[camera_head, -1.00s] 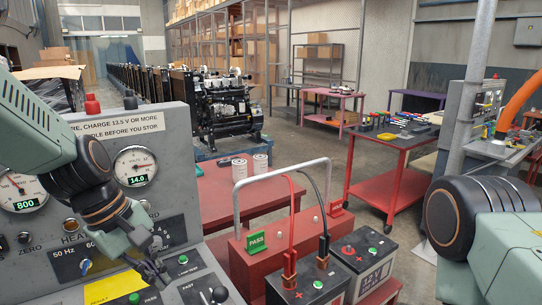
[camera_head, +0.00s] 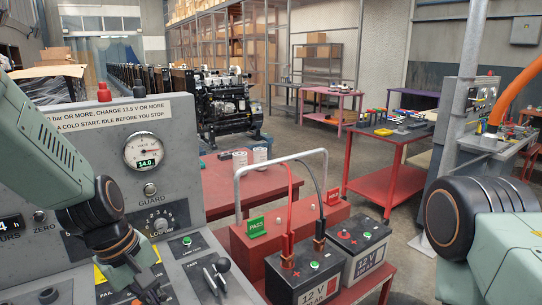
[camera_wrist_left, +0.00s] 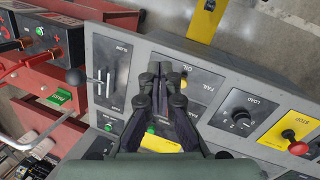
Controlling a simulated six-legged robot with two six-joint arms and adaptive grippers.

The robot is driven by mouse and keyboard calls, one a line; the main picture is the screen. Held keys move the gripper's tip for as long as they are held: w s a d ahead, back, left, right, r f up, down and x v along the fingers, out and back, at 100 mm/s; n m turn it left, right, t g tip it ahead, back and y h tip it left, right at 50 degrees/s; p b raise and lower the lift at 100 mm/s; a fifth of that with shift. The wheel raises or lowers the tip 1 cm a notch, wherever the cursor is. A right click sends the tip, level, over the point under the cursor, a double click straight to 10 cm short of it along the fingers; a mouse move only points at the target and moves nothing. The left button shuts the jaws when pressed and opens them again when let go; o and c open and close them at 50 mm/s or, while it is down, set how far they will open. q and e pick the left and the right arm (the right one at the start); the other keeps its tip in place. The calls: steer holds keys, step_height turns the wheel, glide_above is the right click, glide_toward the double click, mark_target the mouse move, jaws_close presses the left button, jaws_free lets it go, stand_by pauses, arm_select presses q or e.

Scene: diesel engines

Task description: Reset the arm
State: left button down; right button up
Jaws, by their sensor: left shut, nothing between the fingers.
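My left arm comes in from the left in the head view. Its gripper (camera_head: 150,294) is low over the grey control panel (camera_head: 185,100), partly cut off by the bottom edge.
A red cart (camera_head: 385,175) and engines (camera_head: 225,105) stand behind.

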arm_select(q)
steer(key=s+a+f+m+y+b, duration=0.15)
steer(key=s+f+b, duration=0.35)
steer(key=f, duration=0.6)
steer(key=s+f+m+g+b, duration=0.1)
steer(key=s+f+m+b, duration=0.35)
steer(key=f, duration=0.75)
steer(key=s+a+f+y+b, duration=0.1)
steer(key=s+f+b, duration=0.2)
steer(key=s+f, duration=0.6)
steer(key=s+f+m+b, duration=0.3)
steer(key=s+f, duration=0.4)
steer(key=f, duration=0.3)
steer(key=shift+s+d+m+b, duration=0.15)
steer(key=shift+s+m+b, duration=0.15)
steer(key=shift+b, duration=0.4)
arm_select(e)
step_height(320, 180, down, 18)
steer(key=shift+w, duration=0.3)
steer(key=shift+r, duration=0.1)
steer(key=shift+c, duration=0.9)
arm_select(q)
steer(key=shift+s, duration=0.1)
arm_select(e)
steer(key=shift+w+a, duration=0.1)
